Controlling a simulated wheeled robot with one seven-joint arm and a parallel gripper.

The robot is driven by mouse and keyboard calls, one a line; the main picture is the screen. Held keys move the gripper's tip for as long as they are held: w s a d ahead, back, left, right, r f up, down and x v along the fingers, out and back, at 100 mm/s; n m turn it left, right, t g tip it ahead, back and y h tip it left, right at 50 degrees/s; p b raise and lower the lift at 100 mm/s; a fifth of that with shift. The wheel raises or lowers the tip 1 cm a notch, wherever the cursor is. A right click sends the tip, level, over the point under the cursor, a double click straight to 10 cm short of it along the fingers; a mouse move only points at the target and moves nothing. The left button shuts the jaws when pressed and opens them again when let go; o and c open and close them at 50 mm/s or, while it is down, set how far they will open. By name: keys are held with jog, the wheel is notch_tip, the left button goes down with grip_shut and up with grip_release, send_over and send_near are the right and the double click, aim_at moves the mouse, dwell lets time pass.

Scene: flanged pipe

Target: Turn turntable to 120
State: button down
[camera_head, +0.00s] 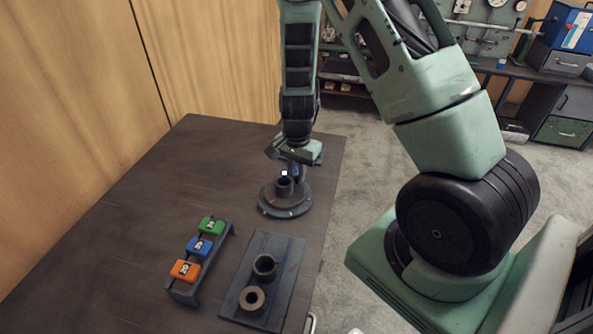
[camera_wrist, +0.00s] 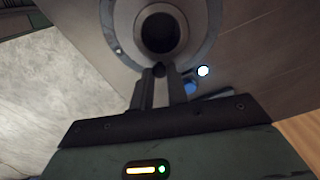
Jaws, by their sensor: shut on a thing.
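The turntable (camera_head: 287,208) is a dark round disc on the table, with an upright flanged pipe (camera_head: 284,188) at its middle. In the wrist view the turntable (camera_wrist: 208,45) shows as a grey ring around the pipe's dark open bore (camera_wrist: 161,32). My gripper (camera_head: 292,173) reaches down at the pipe's far side. In the wrist view my gripper (camera_wrist: 160,74) has its fingers close together on a small dark peg (camera_wrist: 159,69) beside the pipe. The lower part of the peg is hidden by the fingers. I cannot read any angle mark on the turntable.
A rack (camera_head: 184,289) with green (camera_head: 211,226), blue (camera_head: 198,246) and orange (camera_head: 185,270) numbered blocks stands at front left. A dark plate (camera_head: 285,262) holds two ring-shaped parts. A small white light (camera_head: 284,173) shows by the pipe. The table's left side is clear.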

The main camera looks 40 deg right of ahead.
dwell(0.3)
jog(key=c, duration=1.4)
grip_release()
jog(key=shift+o, duration=0.2)
notch_tip(320, 180, up, 18)
jog(key=shift+f, duration=0.25)
jog(key=s+a+r+n+y, duration=0.1)
jog(key=s+a+n, duration=0.35)
jog(key=a, duration=0.45)
jog(key=s+a+r+n, duration=0.1)
jog(key=s+a+n, duration=0.2)
jog(key=a+n, duration=0.5)
jog(key=s+a+r+n, duration=0.1)
jog(key=s+a+n, duration=0.8)
jog(key=s, duration=0.4)
jog(key=shift+s+a+r, duration=0.2)
jog(key=shift+s+a, duration=0.15)
